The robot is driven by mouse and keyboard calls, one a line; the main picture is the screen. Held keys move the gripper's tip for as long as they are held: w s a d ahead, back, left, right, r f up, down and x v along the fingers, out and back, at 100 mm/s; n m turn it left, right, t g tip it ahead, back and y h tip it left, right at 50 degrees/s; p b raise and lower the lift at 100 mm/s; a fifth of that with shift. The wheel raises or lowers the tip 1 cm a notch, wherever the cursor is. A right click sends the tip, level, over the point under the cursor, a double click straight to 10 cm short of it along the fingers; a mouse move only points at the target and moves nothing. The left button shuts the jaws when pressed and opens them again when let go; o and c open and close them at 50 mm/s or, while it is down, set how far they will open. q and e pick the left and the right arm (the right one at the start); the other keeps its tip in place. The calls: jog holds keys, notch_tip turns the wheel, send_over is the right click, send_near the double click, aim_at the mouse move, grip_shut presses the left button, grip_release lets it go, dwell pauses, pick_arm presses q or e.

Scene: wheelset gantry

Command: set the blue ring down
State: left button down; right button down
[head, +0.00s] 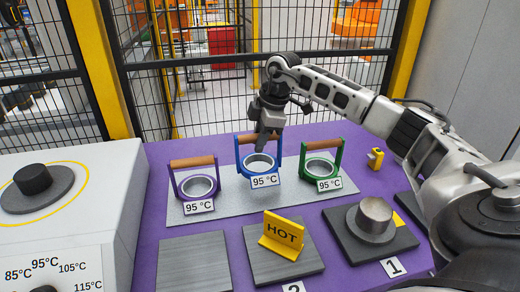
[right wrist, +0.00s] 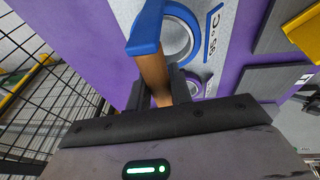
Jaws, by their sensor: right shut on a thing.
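The blue ring (head: 242,168) has a blue frame, a wooden bar handle and a "95 °C" label. It is upright in the middle of the light grey mat (head: 232,200), between the purple ring (head: 177,188) and the green ring (head: 338,158). My right gripper (head: 266,138) is shut on its wooden handle from above. In the right wrist view the handle (right wrist: 155,80) runs between the fingers, with the blue frame (right wrist: 145,45) beyond. I cannot tell whether the ring touches the mat. My left gripper is not in view.
In front are a bare dark plate (head: 195,262), a plate with a yellow HOT sign (head: 283,235), and a plate with a metal cylinder (head: 374,218). A small yellow object (head: 375,158) stands right of the mat. A white heater unit (head: 80,215) is at left; a mesh fence is behind.

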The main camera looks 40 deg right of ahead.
notch_tip(320, 180, down, 3)
jog(key=shift+w+d+f, duration=0.1)
jog(key=shift+d+f, duration=0.05)
jog(key=shift+f, duration=0.05)
jog(key=shift+f, duration=0.1)
jog(key=c, duration=1.3)
grip_release()
jog(key=shift+o, duration=0.2)
jog(key=v, duration=1.2)
